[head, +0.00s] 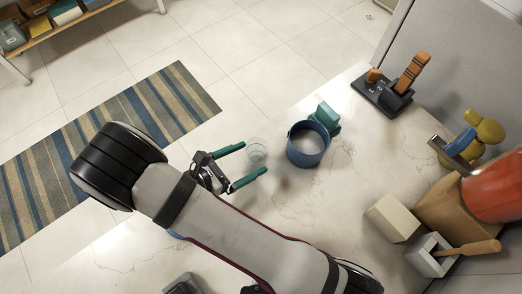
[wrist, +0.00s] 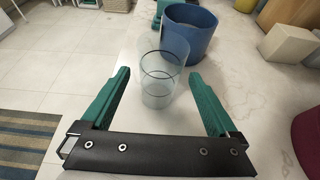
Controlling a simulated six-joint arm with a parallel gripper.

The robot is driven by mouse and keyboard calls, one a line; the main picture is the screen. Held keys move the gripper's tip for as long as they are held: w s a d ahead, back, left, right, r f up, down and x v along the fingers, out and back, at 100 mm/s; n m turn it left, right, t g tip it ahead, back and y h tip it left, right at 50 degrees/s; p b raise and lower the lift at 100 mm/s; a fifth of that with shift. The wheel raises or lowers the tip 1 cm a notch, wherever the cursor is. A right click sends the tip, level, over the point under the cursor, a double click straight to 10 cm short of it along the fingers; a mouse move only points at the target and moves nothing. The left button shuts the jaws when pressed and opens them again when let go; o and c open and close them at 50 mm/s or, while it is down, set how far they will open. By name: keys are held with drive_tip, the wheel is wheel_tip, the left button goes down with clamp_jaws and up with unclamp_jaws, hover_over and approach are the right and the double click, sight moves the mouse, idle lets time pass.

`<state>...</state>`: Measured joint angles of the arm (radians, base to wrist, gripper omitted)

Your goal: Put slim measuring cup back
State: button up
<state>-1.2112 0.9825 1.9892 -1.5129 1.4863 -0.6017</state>
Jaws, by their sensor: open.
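The slim measuring cup, a clear glass cylinder (head: 257,149), stands upright on the pale marble counter. In the wrist view the clear cup (wrist: 161,78) is just ahead of and between my fingers. My gripper (head: 256,161) is open, its two green fingers pointing toward the cup on either side. In the wrist view my gripper (wrist: 160,85) shows a wide gap between the fingers, with nothing clamped. Whether the fingertips reach beside the cup is hard to tell.
A blue round pot (head: 308,146) stands close behind the cup, with a teal object (head: 325,116) beside it. A dark holder with orange-handled tools (head: 388,92) stands farther back. Blocks (head: 393,218) and a red-orange vessel (head: 493,190) crowd the right. The counter's left edge is near.

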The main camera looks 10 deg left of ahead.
drive_tip(key=v, duration=0.6)
